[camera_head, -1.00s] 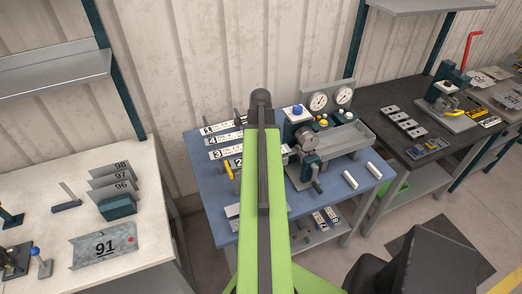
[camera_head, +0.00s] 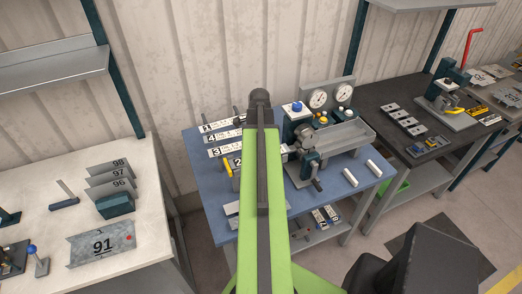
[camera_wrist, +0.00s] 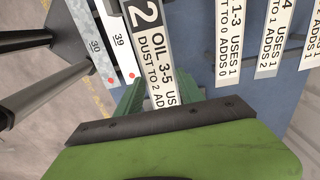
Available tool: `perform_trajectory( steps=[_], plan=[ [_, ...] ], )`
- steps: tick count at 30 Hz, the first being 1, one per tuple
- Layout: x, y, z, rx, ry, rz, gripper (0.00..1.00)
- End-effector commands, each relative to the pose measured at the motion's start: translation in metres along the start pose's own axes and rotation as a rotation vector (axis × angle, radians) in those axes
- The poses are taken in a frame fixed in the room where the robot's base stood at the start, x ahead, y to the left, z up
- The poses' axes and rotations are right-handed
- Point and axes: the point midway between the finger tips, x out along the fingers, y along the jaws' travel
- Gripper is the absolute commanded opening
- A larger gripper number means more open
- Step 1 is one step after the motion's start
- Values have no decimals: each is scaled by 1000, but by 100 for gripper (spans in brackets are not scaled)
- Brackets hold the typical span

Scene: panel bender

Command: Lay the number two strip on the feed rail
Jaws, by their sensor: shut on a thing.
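The panel bender (camera_head: 307,143), with two round gauges, stands on the blue table (camera_head: 333,208). A long grey tray-like part (camera_head: 345,137) is at its right. I cannot tell which part is the feed rail.
Strips 3 (camera_head: 216,152), 4 (camera_head: 212,138) and 1 (camera_head: 207,127) lie left of the bender; several white strips (camera_wrist: 228,40) show in the wrist view. Grey plates (camera_wrist: 93,45) sit lower at left. Two white bars (camera_head: 349,177) lie front right. A pale bench (camera_head: 60,195) stands left.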

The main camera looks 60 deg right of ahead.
Motion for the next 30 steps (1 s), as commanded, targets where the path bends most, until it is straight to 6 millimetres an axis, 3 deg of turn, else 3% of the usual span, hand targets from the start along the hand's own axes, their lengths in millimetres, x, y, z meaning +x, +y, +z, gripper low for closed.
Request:
perform_trajectory(
  steps=[28,29,30],
  plan=[
    [9,0,-1,1,0,0,3],
    [9,0,-1,1,0,0,49],
    [9,0,-1,1,0,0,54]
  ],
)
